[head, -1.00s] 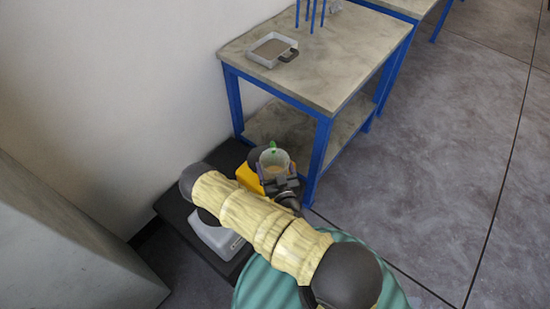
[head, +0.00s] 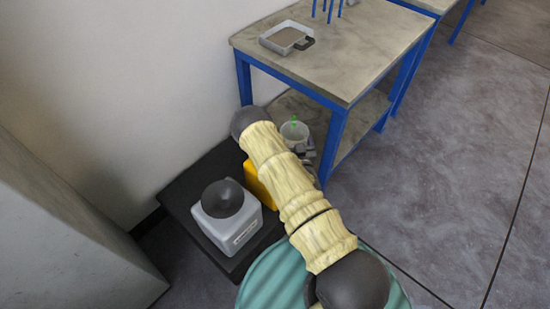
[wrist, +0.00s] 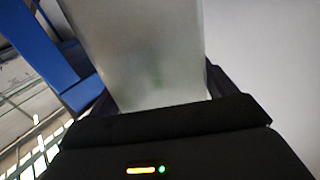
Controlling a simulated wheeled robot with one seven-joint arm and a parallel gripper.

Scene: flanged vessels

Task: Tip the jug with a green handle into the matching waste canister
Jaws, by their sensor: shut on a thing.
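The jug (head: 294,132) is a pale, translucent vessel with a green handle, seen beyond my forearm in the head view. It fills the middle of the wrist view (wrist: 145,55), upright or nearly so, with a faint green patch showing through its wall. My gripper (wrist: 160,105) is shut on the jug, one finger on each side; in the head view it is mostly hidden behind my arm. A grey-white canister (head: 227,222) with a black top and a small label stands on a black low platform. A yellow canister (head: 261,187) stands behind it, largely hidden by my arm.
The black platform (head: 180,190) lies against the wall. A blue-framed table (head: 330,70) with a lower shelf stands close beyond the jug, bearing a square pan (head: 287,38) and blue rods (head: 327,8). Open floor (head: 440,150) lies to the right.

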